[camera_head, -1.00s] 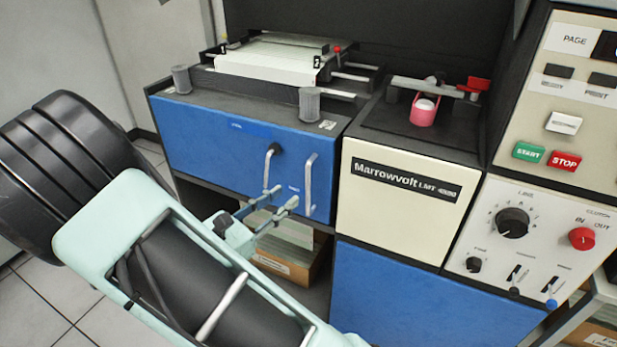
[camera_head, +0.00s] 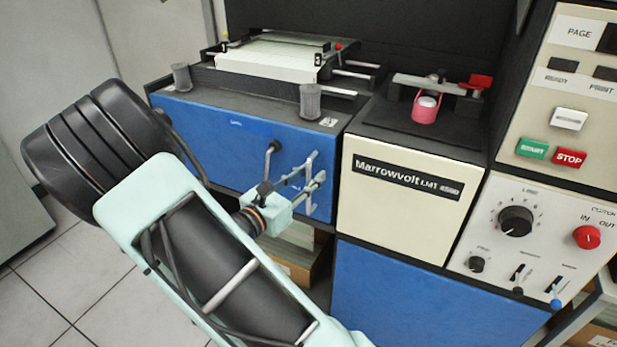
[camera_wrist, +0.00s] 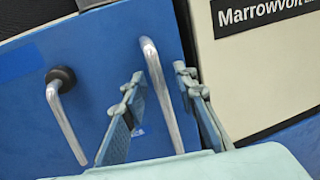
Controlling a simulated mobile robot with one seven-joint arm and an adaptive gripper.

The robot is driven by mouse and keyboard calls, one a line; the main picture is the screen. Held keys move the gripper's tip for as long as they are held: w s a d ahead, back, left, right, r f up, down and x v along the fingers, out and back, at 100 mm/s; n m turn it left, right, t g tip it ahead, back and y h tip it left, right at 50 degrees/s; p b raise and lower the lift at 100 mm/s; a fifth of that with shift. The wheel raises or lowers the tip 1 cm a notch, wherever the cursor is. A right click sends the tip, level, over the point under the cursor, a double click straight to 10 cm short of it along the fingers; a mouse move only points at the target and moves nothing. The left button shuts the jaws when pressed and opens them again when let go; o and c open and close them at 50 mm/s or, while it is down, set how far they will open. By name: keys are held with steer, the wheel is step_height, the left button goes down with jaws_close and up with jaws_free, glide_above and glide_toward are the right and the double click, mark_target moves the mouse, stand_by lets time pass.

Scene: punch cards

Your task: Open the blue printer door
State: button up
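The blue printer door (camera_head: 215,140) is the front panel below the printer top, and it stands shut. Its silver bar handle (camera_head: 308,188) is upright near the door's right edge. A bent silver lever with a black knob (camera_head: 272,160) is left of it. My gripper (camera_head: 302,178) is at the handle. In the wrist view, my gripper (camera_wrist: 158,88) is open, with one finger on each side of the bar handle (camera_wrist: 160,95). I see gaps between the fingers and the bar. The lever (camera_wrist: 65,115) is outside the left finger.
A cream cabinet labelled Marrowvolt (camera_head: 400,195) adjoins the door on the right. The control panel (camera_head: 540,220) is farther right. Cardboard boxes (camera_head: 290,262) sit below the door. Open tiled floor (camera_head: 70,285) lies at left.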

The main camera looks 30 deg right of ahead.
jaws_close()
steer(key=shift+a, duration=0.1)
stand_by(0.4)
